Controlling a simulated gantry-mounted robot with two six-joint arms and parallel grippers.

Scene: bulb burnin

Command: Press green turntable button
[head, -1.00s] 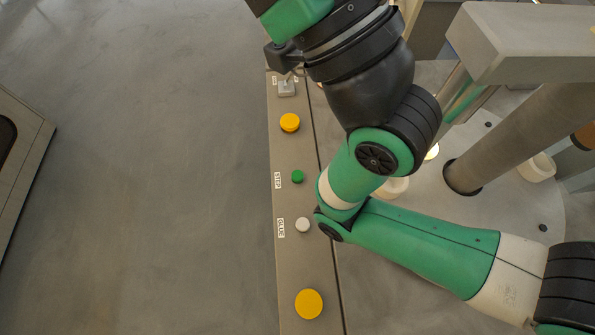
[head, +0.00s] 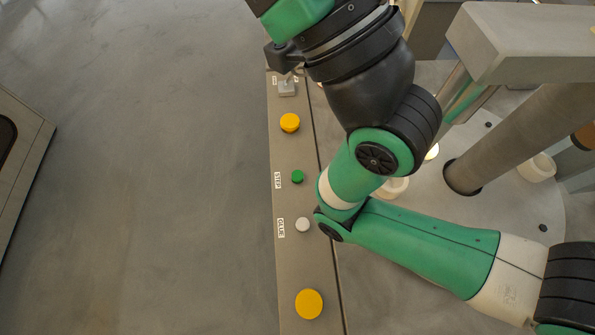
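The small green button (head: 297,176) sits on the grey control strip (head: 287,262), beside a label that reads STEP. Nothing covers it, and no gripper touches it. My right arm comes in from the right and folds up toward the top of the picture. My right gripper (head: 287,67) is partly visible near the grey switch block (head: 287,88) at the strip's far end, well beyond the green button. Its fingertips are small and partly hidden, so I cannot tell whether it is open or touches the switch. My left gripper is not in view.
A yellow button (head: 289,123) lies beyond the green one. A white button (head: 303,224) and a larger yellow button (head: 309,304) lie nearer. A round grey turntable (head: 515,215) with pale cups is at right. The floor left of the strip is clear.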

